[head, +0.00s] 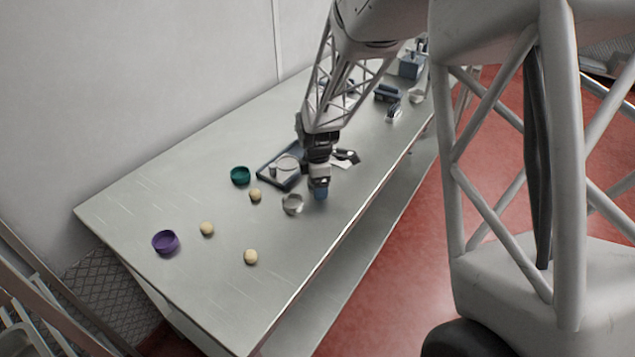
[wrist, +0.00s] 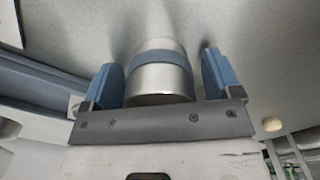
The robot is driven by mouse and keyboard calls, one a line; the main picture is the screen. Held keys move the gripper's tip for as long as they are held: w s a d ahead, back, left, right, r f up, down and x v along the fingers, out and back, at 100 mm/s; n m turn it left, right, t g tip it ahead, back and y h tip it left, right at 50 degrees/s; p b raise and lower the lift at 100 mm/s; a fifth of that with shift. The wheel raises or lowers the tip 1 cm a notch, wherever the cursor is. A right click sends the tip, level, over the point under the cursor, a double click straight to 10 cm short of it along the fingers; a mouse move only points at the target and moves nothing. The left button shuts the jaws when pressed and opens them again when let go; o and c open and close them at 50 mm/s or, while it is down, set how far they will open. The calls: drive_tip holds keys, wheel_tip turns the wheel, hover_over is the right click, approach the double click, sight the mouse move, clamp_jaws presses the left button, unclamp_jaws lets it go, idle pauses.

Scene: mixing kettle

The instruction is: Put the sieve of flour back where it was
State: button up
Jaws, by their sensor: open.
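My gripper (head: 319,191) points down over the front half of the table, and its blue fingers are apart. In the wrist view, a shiny metal cylinder with a blue-grey band (wrist: 160,82) stands between the fingers (wrist: 164,66), with a gap on each side. It looks like the sieve, but I cannot see flour in it. In the head view, a silver round vessel (head: 292,205) stands on the table just left of the gripper. I cannot tell whether it is the same thing.
A dark-rimmed tray (head: 265,179) holding pale round things lies behind the gripper. A green bowl (head: 240,175), a purple bowl (head: 165,241) and several pale balls (head: 250,257) stand to the left. Blue and dark items (head: 388,93) stand at the far end.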

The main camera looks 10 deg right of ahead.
wheel_tip(320, 180, up, 12)
drive_tip(key=shift+r, duration=0.1)
idle(0.8)
drive_tip(key=shift+s+r, duration=0.1)
drive_tip(key=shift+r, duration=0.05)
idle(0.4)
drive_tip(key=shift+s+r, duration=0.15)
drive_tip(key=shift+s, duration=0.05)
drive_tip(key=s+d+r+m+t, duration=0.1)
drive_tip(key=s+r+m, duration=0.4)
drive_tip(key=s, duration=0.3)
drive_tip(key=s+d+r+m, duration=0.2)
drive_tip(key=s+r+m, duration=0.2)
drive_tip(key=s, duration=0.5)
drive_tip(key=s+d+r+m+t, duration=0.1)
drive_tip(key=s+m, duration=0.8)
drive_tip(key=s, duration=0.8)
drive_tip(key=shift+r+t, duration=0.15)
drive_tip(key=shift+t, duration=0.15)
